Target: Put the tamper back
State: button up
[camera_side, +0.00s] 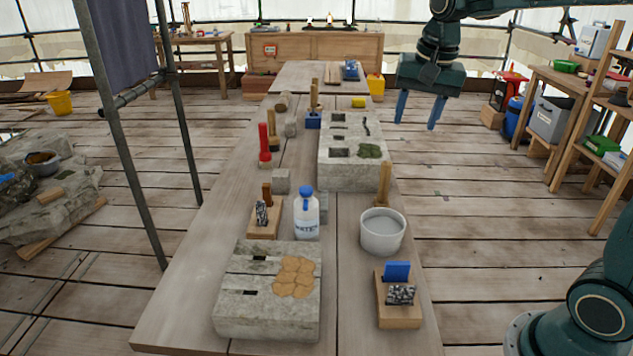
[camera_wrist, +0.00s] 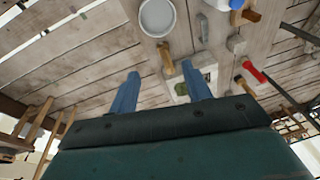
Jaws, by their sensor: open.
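No tool is labelled as the tamper, and I cannot tell for sure which one it is. A wooden-handled tool (camera_side: 384,181) stands upright beside the white bucket (camera_side: 382,232); its lower end is hidden. In the wrist view this handle (camera_wrist: 166,59) shows between my fingers but apart from them. Another wooden handle (camera_side: 314,94) stands in a blue holder (camera_side: 313,121) farther back. A red-handled tool (camera_side: 264,142) stands at the left of the table. My gripper (camera_side: 417,122) is open and empty, pointing down, high to the right of the far stone block.
The far stone block (camera_side: 338,178) has dark slots and a green patch. The near stone block (camera_side: 240,318) has slots and tan patches. A water bottle (camera_side: 306,218), a wooden block with a blue piece (camera_side: 398,313) and grey cubes (camera_side: 281,185) share the table. Floor right of the table is clear.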

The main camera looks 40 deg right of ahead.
jog(key=s+a+f+n+t, duration=0.1)
jog(key=s+a+n, duration=0.1)
jog(key=s, duration=0.4)
jog(key=s+a+f+n+t, duration=0.1)
jog(key=s+a+n, duration=0.2)
jog(key=s+n, duration=0.2)
jog(key=s+a+f+n+t+y, duration=0.1)
jog(key=s+a+n, duration=0.2)
jog(key=s, duration=0.6)
jog(key=shift+s+a, duration=0.15)
jog(key=shift+s, duration=0.05)
dwell(0.3)
